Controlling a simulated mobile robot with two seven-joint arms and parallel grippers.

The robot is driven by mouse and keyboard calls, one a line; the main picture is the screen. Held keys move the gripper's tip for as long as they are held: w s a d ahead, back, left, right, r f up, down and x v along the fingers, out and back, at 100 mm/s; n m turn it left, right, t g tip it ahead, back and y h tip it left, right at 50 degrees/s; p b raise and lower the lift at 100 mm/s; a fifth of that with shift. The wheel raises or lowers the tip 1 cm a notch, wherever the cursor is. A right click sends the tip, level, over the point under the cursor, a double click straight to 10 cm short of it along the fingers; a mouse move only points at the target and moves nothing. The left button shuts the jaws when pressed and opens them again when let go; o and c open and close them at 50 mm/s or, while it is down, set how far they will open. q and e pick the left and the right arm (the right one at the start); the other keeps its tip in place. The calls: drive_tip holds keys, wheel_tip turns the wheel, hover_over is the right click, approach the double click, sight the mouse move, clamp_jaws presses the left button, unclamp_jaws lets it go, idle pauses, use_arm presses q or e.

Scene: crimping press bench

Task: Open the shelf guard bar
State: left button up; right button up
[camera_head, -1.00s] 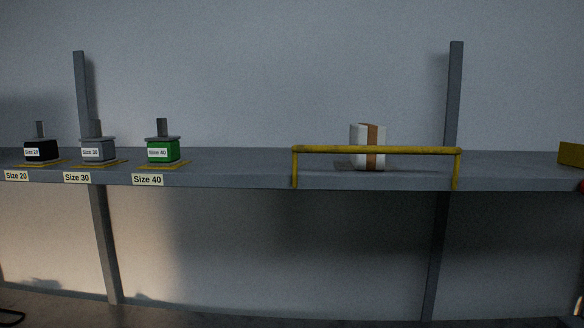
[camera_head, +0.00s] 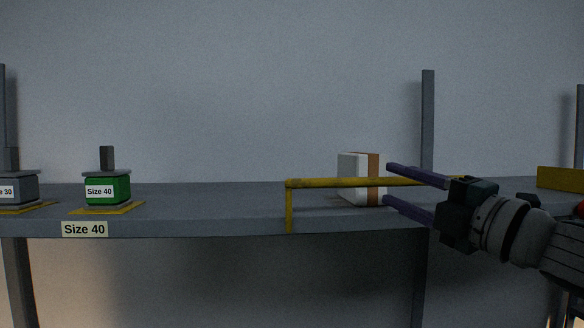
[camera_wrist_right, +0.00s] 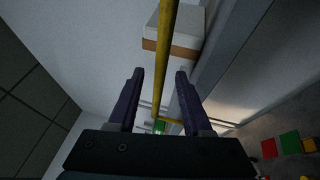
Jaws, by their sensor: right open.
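The yellow shelf guard bar (camera_head: 325,183) runs level along the shelf's front, with its left post (camera_head: 289,212) going down to the shelf edge. It also shows in the right wrist view (camera_wrist_right: 164,35). My right gripper (camera_head: 387,182) comes in from the right in the head view and covers the bar's right part. Its purple fingers are apart, one above and one below the bar's line. In the right wrist view the bar runs between the two fingers (camera_wrist_right: 160,72), with a gap on each side. My left gripper is not in view.
A white box (camera_head: 352,164) with a brown stripe stands on the shelf (camera_head: 230,213) behind the bar. A green Size 40 die (camera_head: 107,191) and a grey Size 30 die (camera_head: 18,190) stand at left. A yellow item (camera_head: 560,179) is at far right.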

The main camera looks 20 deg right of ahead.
sight(388, 183)
drive_tip(key=shift+p+x, duration=0.45)
drive_tip(key=shift+x, duration=1.2)
drive_tip(key=shift+c, duration=0.3)
clamp_jaws()
